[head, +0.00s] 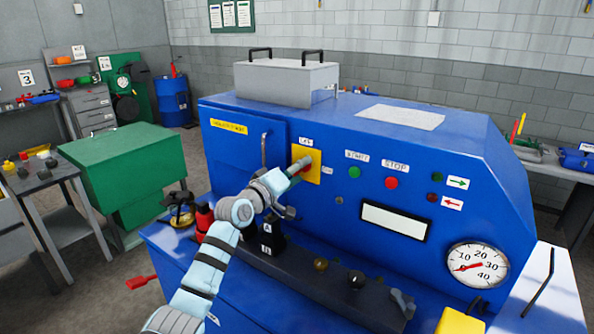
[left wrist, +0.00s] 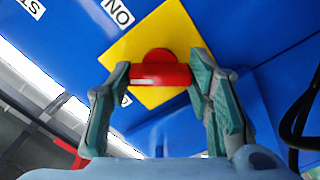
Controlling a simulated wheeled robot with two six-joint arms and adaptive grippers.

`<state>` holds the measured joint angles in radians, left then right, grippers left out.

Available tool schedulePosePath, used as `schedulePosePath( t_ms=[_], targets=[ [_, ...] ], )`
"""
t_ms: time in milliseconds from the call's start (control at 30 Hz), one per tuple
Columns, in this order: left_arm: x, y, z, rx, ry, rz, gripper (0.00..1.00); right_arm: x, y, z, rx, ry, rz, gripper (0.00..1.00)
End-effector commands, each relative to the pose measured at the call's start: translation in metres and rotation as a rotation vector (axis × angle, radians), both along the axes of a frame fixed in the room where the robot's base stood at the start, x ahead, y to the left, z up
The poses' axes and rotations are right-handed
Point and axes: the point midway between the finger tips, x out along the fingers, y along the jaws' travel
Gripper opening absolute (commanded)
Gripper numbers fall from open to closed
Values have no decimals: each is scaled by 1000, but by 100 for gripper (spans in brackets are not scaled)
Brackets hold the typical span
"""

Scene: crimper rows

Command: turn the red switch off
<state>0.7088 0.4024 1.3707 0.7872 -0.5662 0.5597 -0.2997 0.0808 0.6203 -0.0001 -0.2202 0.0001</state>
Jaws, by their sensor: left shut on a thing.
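The red switch (left wrist: 160,72) sits on a yellow square plate (left wrist: 178,28) on the blue machine's front panel. In the left wrist view its red bar lies across the picture, between my two fingers. My left gripper (left wrist: 160,84) is shut on the red switch, one green-padded finger at each end of the bar. In the head view my left gripper (head: 292,172) reaches the yellow plate (head: 314,168) from below left and hides most of the switch. A white label (left wrist: 118,12) is beside the plate; another is partly hidden. My right gripper is not in view.
On the blue machine (head: 228,165), a green button (head: 354,172) and a red stop button (head: 391,182) are right of the plate. A door handle (head: 264,150) stands out left of it. A dark ledge with knobs (head: 320,264) lies below. A grey box (head: 286,82) is on top.

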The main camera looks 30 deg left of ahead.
Motion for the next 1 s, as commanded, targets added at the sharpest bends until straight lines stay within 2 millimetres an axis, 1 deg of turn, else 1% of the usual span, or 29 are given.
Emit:
schedulePosePath(
  t_ms=[300,500,733,1000],
  targets=[
    [0,0,-1,-289,41,1,19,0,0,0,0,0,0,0],
    [0,0,-1,-448,64,1,19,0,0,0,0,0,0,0],
    [0,0,-1,-575,82,2,19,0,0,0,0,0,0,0],
    [0,0,-1,-639,91,2,19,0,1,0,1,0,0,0]
  ],
)
